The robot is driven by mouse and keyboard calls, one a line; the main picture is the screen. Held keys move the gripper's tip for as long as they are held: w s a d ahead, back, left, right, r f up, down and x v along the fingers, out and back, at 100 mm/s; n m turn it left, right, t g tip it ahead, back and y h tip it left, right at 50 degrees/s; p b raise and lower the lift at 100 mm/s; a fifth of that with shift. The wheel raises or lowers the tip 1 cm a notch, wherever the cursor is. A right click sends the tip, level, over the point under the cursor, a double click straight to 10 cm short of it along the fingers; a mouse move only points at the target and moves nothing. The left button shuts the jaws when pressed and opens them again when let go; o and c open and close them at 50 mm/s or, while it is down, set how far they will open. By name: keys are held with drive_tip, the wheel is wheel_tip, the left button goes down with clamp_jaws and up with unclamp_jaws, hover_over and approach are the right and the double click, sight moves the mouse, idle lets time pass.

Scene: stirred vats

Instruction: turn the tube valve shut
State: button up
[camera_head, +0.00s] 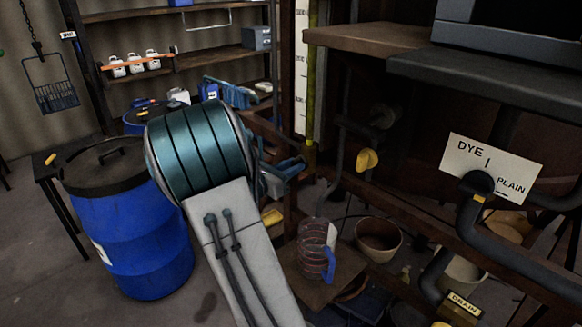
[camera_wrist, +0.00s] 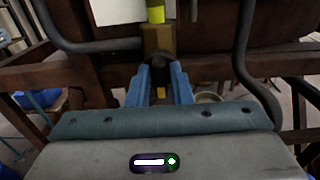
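A yellow-green upright tube (camera_head: 312,75) stands beside a white scale strip in the head view. Its lower end shows in the wrist view (camera_wrist: 156,12), above a brass-coloured valve block (camera_wrist: 157,40). A dark round valve part (camera_wrist: 160,68) sits below the block, with a small yellow piece (camera_wrist: 160,93) under it. My gripper (camera_wrist: 161,76) has its two blue fingers apart, one on each side of the dark part and yellow piece. I cannot tell whether they touch. In the head view my gripper (camera_head: 289,166) is partly hidden by my arm.
A dark wooden frame and grey pipes surround the valve. Right of it are a yellow knob (camera_head: 367,160) and a DYE/PLAIN sign (camera_head: 488,166). Below are a jug with a blue handle (camera_head: 315,250) and a bowl (camera_head: 377,239). A blue drum (camera_head: 145,235) stands left.

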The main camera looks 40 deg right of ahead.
clamp_jaws()
drive_tip(key=shift+f+b, duration=0.1)
drive_tip(key=shift+b, duration=0.2)
drive_tip(key=m+b, duration=0.6)
drive_tip(key=b, duration=0.3)
drive_tip(key=m+b, duration=0.6)
drive_tip(key=b, duration=0.4)
drive_tip(key=m+b, duration=0.6)
drive_tip(key=b, duration=0.3)
drive_tip(key=shift+s+f+b, duration=0.25)
drive_tip(key=shift+b, duration=0.1)
drive_tip(key=shift+r, duration=0.15)
